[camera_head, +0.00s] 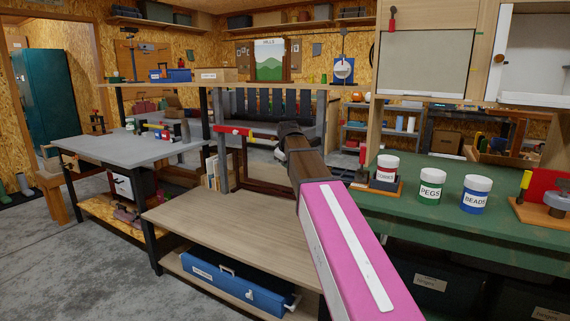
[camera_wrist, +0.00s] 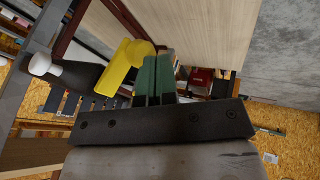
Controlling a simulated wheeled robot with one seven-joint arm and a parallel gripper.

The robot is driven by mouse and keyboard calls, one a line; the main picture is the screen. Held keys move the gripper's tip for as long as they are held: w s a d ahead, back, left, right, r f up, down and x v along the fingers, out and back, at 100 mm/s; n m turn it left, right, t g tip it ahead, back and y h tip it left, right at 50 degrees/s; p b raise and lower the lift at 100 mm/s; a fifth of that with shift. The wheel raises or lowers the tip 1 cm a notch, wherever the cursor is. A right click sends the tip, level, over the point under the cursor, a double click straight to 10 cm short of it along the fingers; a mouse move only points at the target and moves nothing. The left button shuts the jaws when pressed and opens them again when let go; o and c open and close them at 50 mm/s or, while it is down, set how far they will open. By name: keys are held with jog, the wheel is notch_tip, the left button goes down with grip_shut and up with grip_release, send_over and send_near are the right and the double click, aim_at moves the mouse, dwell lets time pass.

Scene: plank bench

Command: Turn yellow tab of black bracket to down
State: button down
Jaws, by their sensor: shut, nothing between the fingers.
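The yellow tab (camera_wrist: 122,68) is a flat, slanted piece in the wrist view, with a rounded end at the upper right. A dark part (camera_wrist: 84,76) beside it, likely the black bracket, carries a white knob (camera_wrist: 41,64) on its left. My gripper (camera_wrist: 157,66) has green fingers, closed together and empty, just right of the tab's rounded end. I cannot tell whether they touch it. In the head view, a red and yellow bar (camera_head: 236,130) shows left of my wrist at the grey post. My wrist hides my fingertips there.
The plank bench top (camera_head: 215,226) below is clear, with a blue toolbox (camera_head: 235,284) on its lower shelf. The green bench (camera_head: 450,224) on the right holds jars and a red lever fixture (camera_head: 546,190).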

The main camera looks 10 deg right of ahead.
jog(key=shift+w+d+f+t+h, duration=0.15)
jog(key=shift+f+t+h, duration=0.05)
jog(key=shift+f+t, duration=0.2)
jog(key=shift+w+d+f+t+h, duration=0.1)
jog(key=shift+w+f+t+h, duration=0.1)
jog(key=shift+f+t, duration=0.15)
jog(key=shift+r, duration=0.75)
